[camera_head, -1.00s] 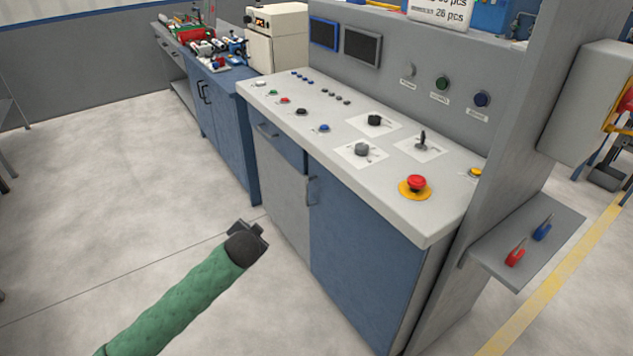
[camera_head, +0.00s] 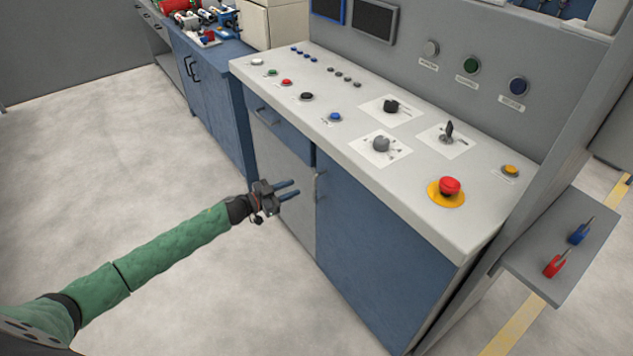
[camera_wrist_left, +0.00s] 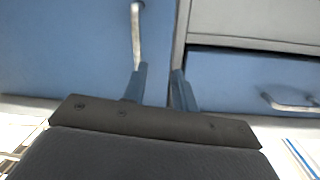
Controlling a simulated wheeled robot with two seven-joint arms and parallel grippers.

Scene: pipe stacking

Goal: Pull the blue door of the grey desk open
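The grey desk (camera_head: 345,151) has a blue door (camera_head: 370,262) at its lower right, which looks closed. The door's metal handle (camera_head: 318,186) is upright near its left edge. In the left wrist view the handle (camera_wrist_left: 137,35) is ahead of the left finger, and the blue door (camera_wrist_left: 60,50) fills the left side. My left gripper (camera_head: 288,190) is in front of the desk, left of the handle. Its fingers point toward the desk and stand apart with nothing between them; the gap also shows in the left wrist view (camera_wrist_left: 158,88). My right gripper is not in view.
A blue drawer (camera_head: 278,132) with a handle is above a grey panel (camera_head: 290,185), left of the door. A red emergency button (camera_head: 449,187) and other controls are on the desktop. A shelf (camera_head: 575,215) is at the right. The floor at left is clear.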

